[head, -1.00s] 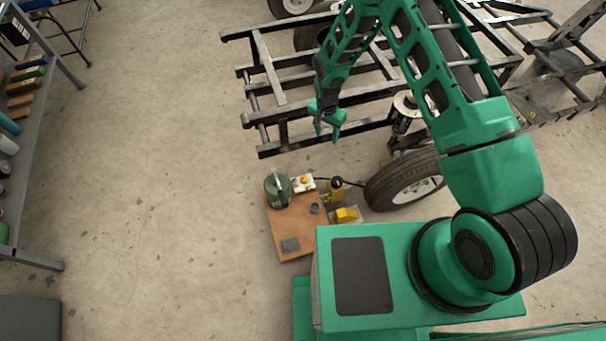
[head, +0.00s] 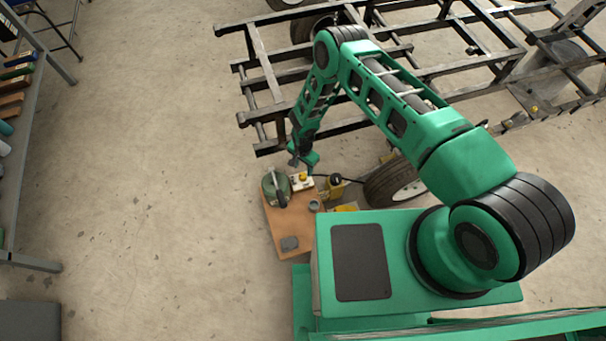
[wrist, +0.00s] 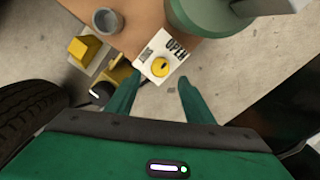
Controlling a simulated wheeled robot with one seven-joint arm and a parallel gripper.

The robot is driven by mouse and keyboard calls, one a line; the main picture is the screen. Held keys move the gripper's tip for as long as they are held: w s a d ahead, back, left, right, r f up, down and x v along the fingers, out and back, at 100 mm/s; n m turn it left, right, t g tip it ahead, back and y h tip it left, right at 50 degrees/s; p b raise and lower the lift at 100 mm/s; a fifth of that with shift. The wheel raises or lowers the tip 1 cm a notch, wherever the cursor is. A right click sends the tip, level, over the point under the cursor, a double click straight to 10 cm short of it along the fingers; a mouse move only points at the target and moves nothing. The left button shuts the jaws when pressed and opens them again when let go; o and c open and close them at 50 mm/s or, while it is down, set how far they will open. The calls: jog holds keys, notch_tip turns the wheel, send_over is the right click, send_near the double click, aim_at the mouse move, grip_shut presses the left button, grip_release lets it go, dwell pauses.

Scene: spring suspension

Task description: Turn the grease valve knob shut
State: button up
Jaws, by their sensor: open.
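The grease valve knob is a small round yellow knob (wrist: 160,67) with a dark slot, set on a white plate (wrist: 182,53). The plate carries the words OPEN and, less clearly, another label. In the head view the knob (head: 303,175) sits at the far edge of the wooden board (head: 278,222). My gripper (wrist: 157,82) is open and empty in the wrist view, with the knob just beyond and between its two fingertips. In the head view the gripper (head: 303,160) is right beside the plate. I cannot tell the exact gap to the knob.
A green canister (head: 272,188) stands left of the valve, and a grey cup (head: 314,205) stands on the board. Yellow parts (wrist: 88,48) and a wheel (wrist: 22,118) lie to the right in the head view. The black vehicle frame (head: 262,92) is behind; floor at left is clear.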

aim_at(303, 175)
jog(key=shift+a+f, duration=0.1)
jog(key=shift+f, duration=3.05)
jog(key=c, duration=1)
jog(key=shift+c, duration=0.2)
